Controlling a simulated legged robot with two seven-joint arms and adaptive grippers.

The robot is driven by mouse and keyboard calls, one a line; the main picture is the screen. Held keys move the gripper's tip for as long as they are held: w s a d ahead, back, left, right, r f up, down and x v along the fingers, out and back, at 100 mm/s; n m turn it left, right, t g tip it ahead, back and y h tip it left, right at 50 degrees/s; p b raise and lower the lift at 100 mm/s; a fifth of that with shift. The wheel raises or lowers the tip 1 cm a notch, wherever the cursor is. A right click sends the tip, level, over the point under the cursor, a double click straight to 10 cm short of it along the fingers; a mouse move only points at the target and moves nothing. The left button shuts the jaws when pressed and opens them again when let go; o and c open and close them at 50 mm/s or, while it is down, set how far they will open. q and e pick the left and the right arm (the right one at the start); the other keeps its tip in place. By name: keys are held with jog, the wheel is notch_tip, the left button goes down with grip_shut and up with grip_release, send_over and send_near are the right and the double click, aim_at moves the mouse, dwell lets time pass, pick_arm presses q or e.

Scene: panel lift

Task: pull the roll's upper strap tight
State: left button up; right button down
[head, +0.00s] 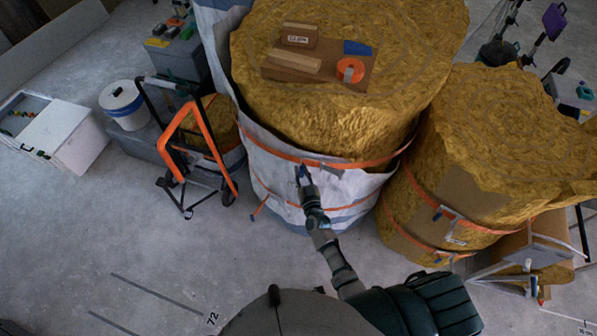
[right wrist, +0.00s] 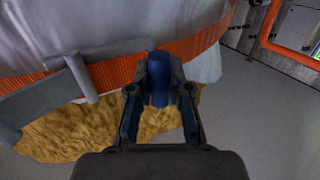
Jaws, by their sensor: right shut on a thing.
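The large yellow roll (head: 410,50) stands upright, partly wrapped in a white sheet (head: 268,170). Its orange upper strap (head: 270,150) runs around it near the top; it also shows in the right wrist view (right wrist: 205,43). A grey metal buckle (right wrist: 45,100) lies on the strap in the right wrist view. My right gripper (head: 303,172) is at the roll's front, just by the upper strap. In the right wrist view its fingers (right wrist: 158,90) are shut on a blue tab (right wrist: 158,68) in front of the strap. My left gripper is not in view.
A lower orange strap (head: 340,207) circles the same roll. A board (head: 325,68) with boxes and an orange tape roll lies on top. A smaller strapped roll (head: 490,130) stands at right. An orange-framed cart (head: 170,135) stands at left. Floor at the lower left is mostly clear.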

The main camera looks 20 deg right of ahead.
jog(key=s+a+p, duration=0.4)
jog(key=s, duration=0.6)
jog(key=shift+a, duration=0.2)
jog(key=c, duration=1.4)
grip_release()
jog(key=shift+d, duration=0.3)
jog(key=o, duration=0.3)
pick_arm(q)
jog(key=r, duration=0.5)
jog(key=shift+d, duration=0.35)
pick_arm(e)
jog(key=s, duration=0.8)
jog(key=s+a, duration=0.1)
jog(key=s, duration=0.3)
jog(key=shift+s, duration=0.1)
